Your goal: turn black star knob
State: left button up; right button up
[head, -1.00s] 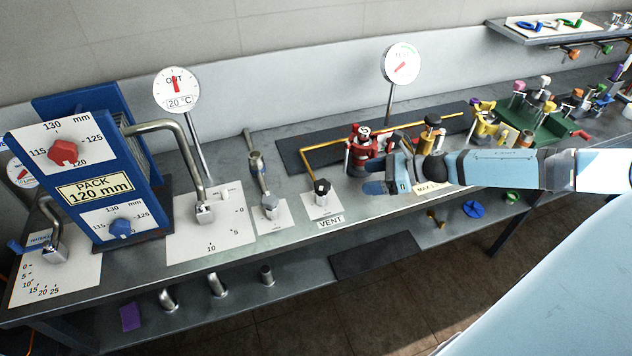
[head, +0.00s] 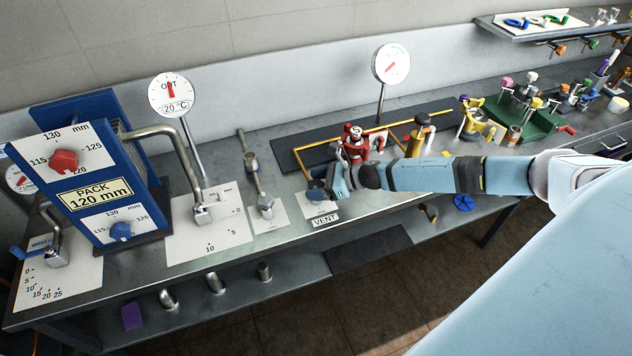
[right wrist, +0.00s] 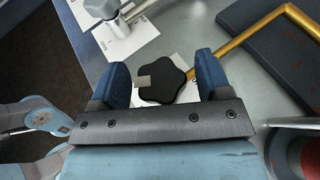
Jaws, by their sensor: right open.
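The black star knob (right wrist: 162,82) shows in the right wrist view, with a small light mark on its left side. It sits between the two blue fingers of my open right gripper (right wrist: 164,78), with gaps on both sides. In the head view my right gripper (head: 327,186) is over the white VENT plate (head: 325,221) and hides the knob. My left gripper is not in view.
A red valve (head: 352,143) stands just behind my right gripper. A brass pipe (right wrist: 258,33) runs close by on a dark mat. A steel lever valve (head: 265,203) stands to the left. The blue PACK panel (head: 60,195) is at far left.

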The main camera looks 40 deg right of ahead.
jog(key=c, duration=0.9)
